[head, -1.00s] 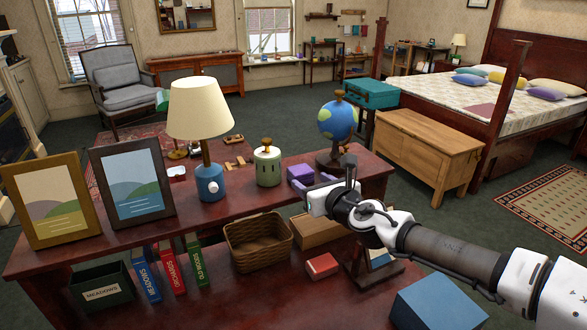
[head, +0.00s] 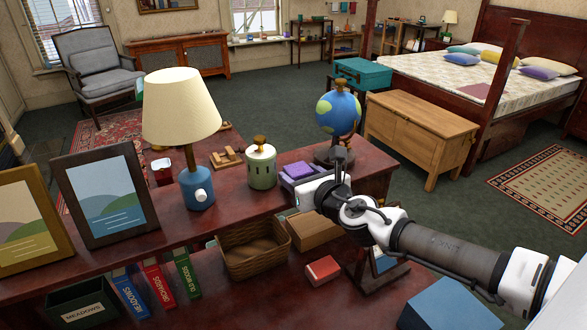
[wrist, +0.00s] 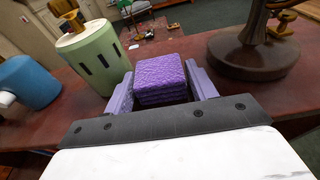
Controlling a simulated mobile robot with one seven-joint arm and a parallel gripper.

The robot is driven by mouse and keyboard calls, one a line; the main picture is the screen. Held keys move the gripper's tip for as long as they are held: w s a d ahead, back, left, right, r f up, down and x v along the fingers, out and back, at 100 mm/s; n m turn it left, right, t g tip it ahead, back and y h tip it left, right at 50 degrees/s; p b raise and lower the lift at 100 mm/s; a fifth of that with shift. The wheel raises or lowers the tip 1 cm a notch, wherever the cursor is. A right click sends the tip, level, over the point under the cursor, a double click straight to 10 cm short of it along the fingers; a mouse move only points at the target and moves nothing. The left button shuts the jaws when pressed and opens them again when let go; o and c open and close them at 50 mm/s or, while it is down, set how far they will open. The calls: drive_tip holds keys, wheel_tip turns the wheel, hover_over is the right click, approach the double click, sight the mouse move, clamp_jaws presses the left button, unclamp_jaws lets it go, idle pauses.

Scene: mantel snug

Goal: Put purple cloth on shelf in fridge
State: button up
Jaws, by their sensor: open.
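The purple cloth (head: 298,171) is a small folded block on the dark red upper shelf of the desk, between the green canister and the globe. In the wrist view the cloth (wrist: 161,80) shows its textured top and layered front side. My gripper (wrist: 162,86) is open, with one pale purple finger on each side of the cloth. Whether the fingers touch it I cannot tell. In the head view my gripper (head: 303,186) is at the cloth and hides part of it. I cannot make out a fridge in either view.
A green canister (head: 261,165) stands close left of the cloth, and a globe (head: 338,115) close right. A lamp (head: 182,110) and picture frames (head: 106,197) stand further left. A basket (head: 254,250) and a red box (head: 322,270) sit on the lower surface.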

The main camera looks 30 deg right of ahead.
sight(302, 172)
drive_tip(key=shift+s, duration=0.1)
drive_tip(key=c, duration=0.7)
wheel_tip(302, 172, up, 10)
drive_tip(key=p, duration=0.6)
drive_tip(key=shift+p, duration=0.4)
